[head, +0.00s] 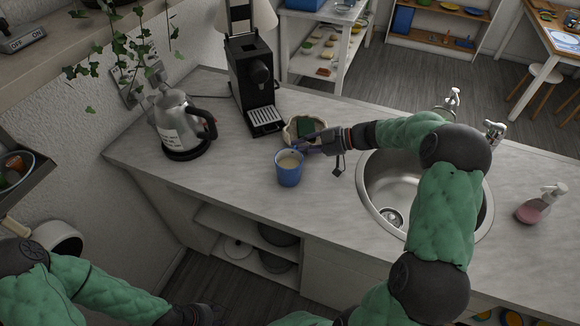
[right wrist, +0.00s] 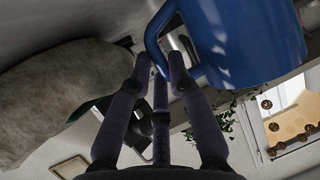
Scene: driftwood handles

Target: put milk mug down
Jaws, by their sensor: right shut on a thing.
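The milk mug is a blue mug (head: 289,172) holding a pale, milky drink, upright at the middle of the counter. My right gripper (head: 308,148) reaches it from the right and is shut on its handle. In the right wrist view the mug (right wrist: 258,40) fills the upper right, with its handle at the fingertips (right wrist: 160,65). I cannot tell whether its base touches the counter or hangs just above it. My left gripper (head: 205,313) is at the bottom edge, low before the counter, and its fingers are not clear.
A beige bowl (head: 290,132) with something green in it stands just behind the mug. A coffee machine (head: 254,85) and a kettle (head: 178,125) stand back left. The sink (head: 390,182) lies right, under my arm. The counter (head: 235,180) left of the mug is clear.

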